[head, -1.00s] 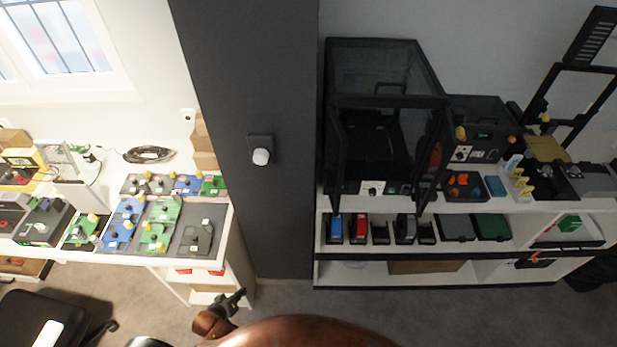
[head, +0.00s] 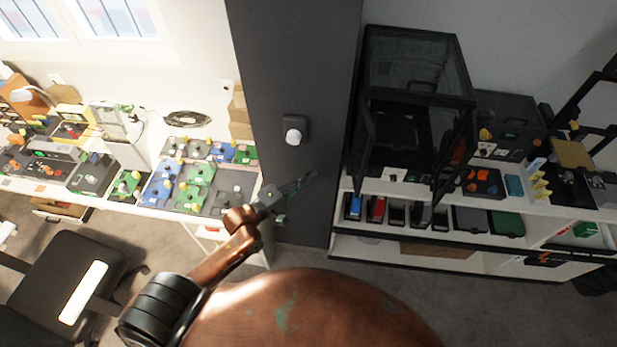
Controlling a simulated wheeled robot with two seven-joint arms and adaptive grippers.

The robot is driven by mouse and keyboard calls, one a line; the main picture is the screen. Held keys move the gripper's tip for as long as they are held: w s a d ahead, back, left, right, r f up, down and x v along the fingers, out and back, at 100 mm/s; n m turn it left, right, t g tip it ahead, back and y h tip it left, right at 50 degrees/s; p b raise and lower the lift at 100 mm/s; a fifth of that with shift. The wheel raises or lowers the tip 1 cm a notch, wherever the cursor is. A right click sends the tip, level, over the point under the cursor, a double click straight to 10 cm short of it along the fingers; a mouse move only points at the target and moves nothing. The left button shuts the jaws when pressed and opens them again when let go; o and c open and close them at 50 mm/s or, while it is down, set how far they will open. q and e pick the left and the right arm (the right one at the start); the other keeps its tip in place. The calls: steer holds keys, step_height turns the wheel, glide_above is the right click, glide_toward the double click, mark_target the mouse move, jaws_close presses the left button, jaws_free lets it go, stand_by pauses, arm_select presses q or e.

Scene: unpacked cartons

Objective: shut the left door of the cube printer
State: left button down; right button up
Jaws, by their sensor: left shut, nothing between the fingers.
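The cube printer (head: 415,62) is a black-framed box with dark see-through panels, on the white shelf unit at the right. Its left door (head: 365,140) stands open and juts forward, seen nearly edge-on. Its right door (head: 456,150) also stands open. My left gripper (head: 304,184) is shut and empty, raised in front of the dark pillar. It is left of the left door and apart from it. My right gripper is out of view.
A dark pillar (head: 290,75) with a white knob stands left of the printer. A white table (head: 120,201) with colored boards is at the left. Below the printer, a shelf holds several bins (head: 376,208). A black chair (head: 75,270) stands lower left.

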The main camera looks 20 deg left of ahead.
arm_select(q)
steer(key=w+d+p, duration=0.2)
steer(key=w+d, duration=0.4)
steer(key=shift+w+d+p, duration=0.3)
steer(key=shift+p, duration=0.05)
steer(key=shift+d, duration=0.1)
